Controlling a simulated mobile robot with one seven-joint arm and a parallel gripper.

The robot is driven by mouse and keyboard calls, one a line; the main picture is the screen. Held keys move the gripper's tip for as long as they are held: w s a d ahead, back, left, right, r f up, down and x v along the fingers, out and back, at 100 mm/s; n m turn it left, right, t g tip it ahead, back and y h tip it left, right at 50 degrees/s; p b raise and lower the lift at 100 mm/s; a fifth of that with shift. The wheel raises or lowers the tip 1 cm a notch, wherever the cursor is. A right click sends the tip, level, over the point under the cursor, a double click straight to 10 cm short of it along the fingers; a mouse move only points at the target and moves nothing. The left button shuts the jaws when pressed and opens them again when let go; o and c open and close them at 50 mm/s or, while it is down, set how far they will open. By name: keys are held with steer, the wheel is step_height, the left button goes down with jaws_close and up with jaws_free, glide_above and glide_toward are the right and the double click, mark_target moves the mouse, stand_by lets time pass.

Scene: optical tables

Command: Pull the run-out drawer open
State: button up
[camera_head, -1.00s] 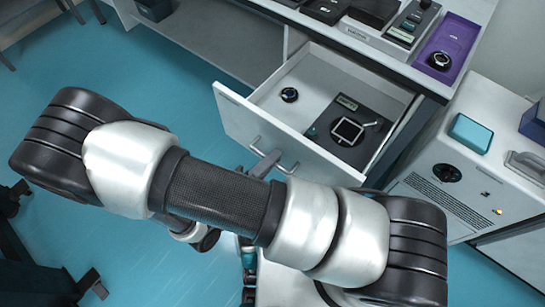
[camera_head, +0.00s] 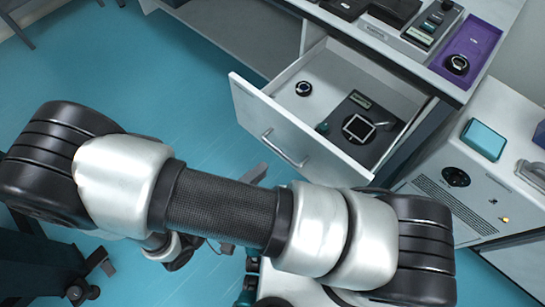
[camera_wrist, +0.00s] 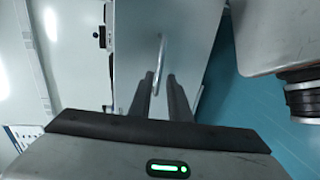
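The white drawer (camera_head: 262,112) stands pulled well out from under the bench in the head view, its inside showing. Its bar handle (camera_head: 285,150) is on the front panel. My gripper (camera_head: 252,176) is mostly hidden behind my arm in the head view; a fingertip shows just left of the handle, apart from it. In the wrist view my gripper (camera_wrist: 161,78) has its two dark fingers apart, with the handle (camera_wrist: 160,55) showing beyond and between them. The drawer front (camera_wrist: 185,40) fills the middle of that view.
The drawer holds a round black mount (camera_head: 304,88) and a dark tray with a square-framed piece (camera_head: 358,128). A purple tray (camera_head: 468,48) lies on the bench above. A white cabinet (camera_head: 470,200) with a teal box (camera_head: 484,139) stands right.

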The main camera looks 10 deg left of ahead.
steer(key=v, duration=0.7)
steer(key=shift+s+a, duration=0.2)
steer(key=shift+s, duration=0.1)
